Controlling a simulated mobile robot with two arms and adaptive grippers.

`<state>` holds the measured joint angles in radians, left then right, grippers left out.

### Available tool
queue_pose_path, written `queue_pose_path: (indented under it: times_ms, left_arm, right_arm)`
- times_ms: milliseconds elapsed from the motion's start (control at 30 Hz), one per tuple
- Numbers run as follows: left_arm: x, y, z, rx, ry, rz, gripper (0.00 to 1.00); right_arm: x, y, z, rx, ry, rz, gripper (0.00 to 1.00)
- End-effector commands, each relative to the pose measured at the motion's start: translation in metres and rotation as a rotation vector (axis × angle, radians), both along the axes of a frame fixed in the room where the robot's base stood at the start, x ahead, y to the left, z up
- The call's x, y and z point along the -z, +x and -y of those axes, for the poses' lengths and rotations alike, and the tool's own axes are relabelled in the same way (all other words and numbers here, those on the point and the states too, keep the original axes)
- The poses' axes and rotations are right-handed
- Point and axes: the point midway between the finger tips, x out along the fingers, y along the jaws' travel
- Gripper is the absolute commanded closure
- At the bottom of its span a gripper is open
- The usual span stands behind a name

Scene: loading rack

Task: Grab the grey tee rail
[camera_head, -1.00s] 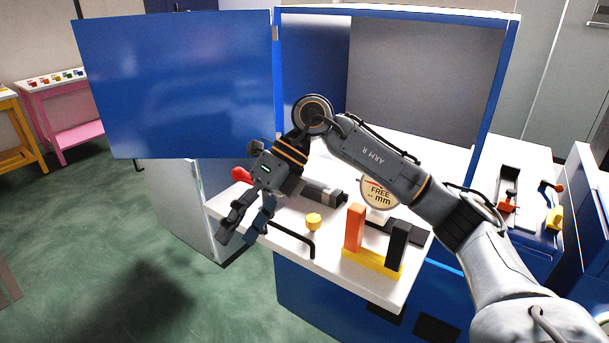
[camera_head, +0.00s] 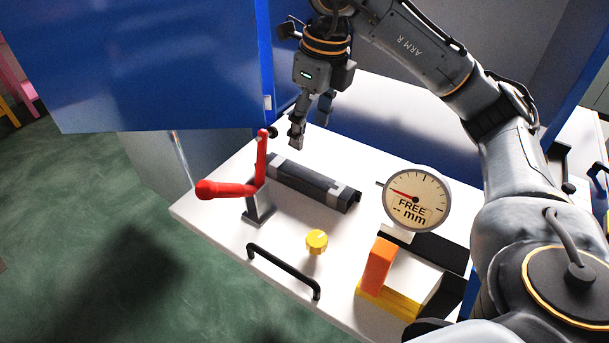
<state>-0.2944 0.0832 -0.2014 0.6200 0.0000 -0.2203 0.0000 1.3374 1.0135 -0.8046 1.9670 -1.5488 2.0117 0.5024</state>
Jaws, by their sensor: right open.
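A long grey rail-like piece (camera_head: 305,184), which I take to be the tee rail, lies on the white worktop (camera_head: 225,190). It is dark with lighter grey bands near its ends and runs from upper left to lower right. Its exact profile is hard to tell. My right gripper (camera_head: 311,127) is open and empty, fingers pointing down, above and behind the rail and apart from it. My left gripper is not in view.
A red-handled toggle clamp (camera_head: 258,205) stands close to the rail's left end. A round dial gauge (camera_head: 416,199) is to its right. A yellow knob (camera_head: 316,240), a black handle (camera_head: 283,270) and an orange block (camera_head: 378,264) are in front. A blue door (camera_head: 140,65) stands at left.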

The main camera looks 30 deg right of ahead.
Motion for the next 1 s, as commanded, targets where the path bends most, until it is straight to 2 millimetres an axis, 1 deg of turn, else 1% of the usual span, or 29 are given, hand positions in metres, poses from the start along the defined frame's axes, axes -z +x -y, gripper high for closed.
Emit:
queue_pose_path:
  times_ms: [33, 100, 200, 267, 333, 500, 567, 667, 800, 900, 1000]
  left_arm:
    - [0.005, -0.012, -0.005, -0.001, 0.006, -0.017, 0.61]
    - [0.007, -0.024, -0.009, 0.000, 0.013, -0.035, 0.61]
    - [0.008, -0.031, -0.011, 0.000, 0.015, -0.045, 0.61]
    - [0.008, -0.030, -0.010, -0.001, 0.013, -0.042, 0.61]
    - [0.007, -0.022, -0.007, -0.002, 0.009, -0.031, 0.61]
    - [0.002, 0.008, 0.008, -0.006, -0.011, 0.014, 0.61]
    - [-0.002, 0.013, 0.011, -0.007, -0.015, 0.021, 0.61]
    - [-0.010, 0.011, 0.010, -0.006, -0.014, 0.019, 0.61]
    - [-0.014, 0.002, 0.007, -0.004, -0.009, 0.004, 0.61]
    - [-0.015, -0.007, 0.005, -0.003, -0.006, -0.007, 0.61]
    - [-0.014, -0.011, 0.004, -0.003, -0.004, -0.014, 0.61]
  right_arm:
    - [0.014, 0.001, -0.001, -0.003, 0.002, -0.007, 0.36]
    - [0.026, 0.002, -0.002, -0.002, 0.003, -0.006, 0.36]
    - [0.041, 0.005, -0.002, -0.001, 0.003, -0.006, 0.36]
    - [0.048, 0.006, -0.003, -0.001, 0.002, -0.005, 0.36]
    - [0.054, 0.007, -0.003, 0.000, 0.002, -0.003, 0.36]
    - [0.062, 0.007, -0.003, 0.000, 0.001, -0.002, 0.36]
    - [0.068, 0.006, -0.002, 0.001, 0.001, -0.006, 0.36]
    - [0.082, 0.003, -0.001, 0.000, 0.001, -0.008, 0.36]
    - [0.102, 0.005, -0.002, 0.000, 0.002, -0.005, 0.36]
    - [0.109, 0.006, -0.003, -0.001, 0.003, -0.002, 0.36]
    - [0.111, 0.007, -0.003, 0.000, 0.003, -0.001, 0.36]
